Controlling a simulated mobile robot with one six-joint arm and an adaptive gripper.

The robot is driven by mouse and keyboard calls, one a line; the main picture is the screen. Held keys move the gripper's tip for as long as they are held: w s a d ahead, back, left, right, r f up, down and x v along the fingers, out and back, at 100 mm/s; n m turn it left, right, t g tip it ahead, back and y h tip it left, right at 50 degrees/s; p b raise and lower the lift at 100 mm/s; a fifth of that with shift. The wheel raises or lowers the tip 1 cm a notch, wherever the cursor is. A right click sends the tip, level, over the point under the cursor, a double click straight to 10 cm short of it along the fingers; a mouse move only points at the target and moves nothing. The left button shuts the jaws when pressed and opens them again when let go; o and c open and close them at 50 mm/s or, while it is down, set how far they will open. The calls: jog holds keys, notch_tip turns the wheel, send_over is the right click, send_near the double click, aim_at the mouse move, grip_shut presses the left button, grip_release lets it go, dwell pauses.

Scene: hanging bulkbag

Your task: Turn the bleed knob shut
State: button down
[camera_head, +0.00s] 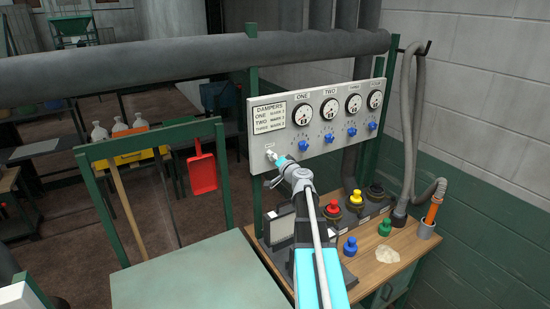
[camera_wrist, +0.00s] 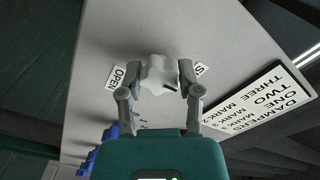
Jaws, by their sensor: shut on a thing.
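The bleed knob (camera_wrist: 160,72) is a pale grey knob near the lower left corner of the white damper panel (camera_head: 335,92). My gripper (camera_wrist: 157,84) has a finger on each side of the knob and is shut on it. A dark mark shows on the knob's face, towards its lower right in the wrist view. An OPEN label (camera_wrist: 124,75) lies left of the knob there. Another label (camera_wrist: 200,68), starting with S, lies to the right, partly hidden by a finger. In the head view my gripper (camera_head: 272,156) reaches the panel corner and mostly hides the knob.
The panel carries several gauges (camera_head: 329,107) and blue knobs (camera_head: 330,138). Below, a wooden bench (camera_head: 385,268) holds red, yellow, black, blue and green capped items. A grey hose (camera_head: 410,140) hangs at right. A green-framed table (camera_head: 200,275) stands left of my arm.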

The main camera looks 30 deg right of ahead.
dwell(0.5)
jog(key=shift+c, duration=1.3)
grip_release()
jog(key=shift+s, duration=0.1)
jog(key=s, duration=1.1)
jog(key=shift+s+a, duration=0.35)
jog(key=shift+s, duration=0.05)
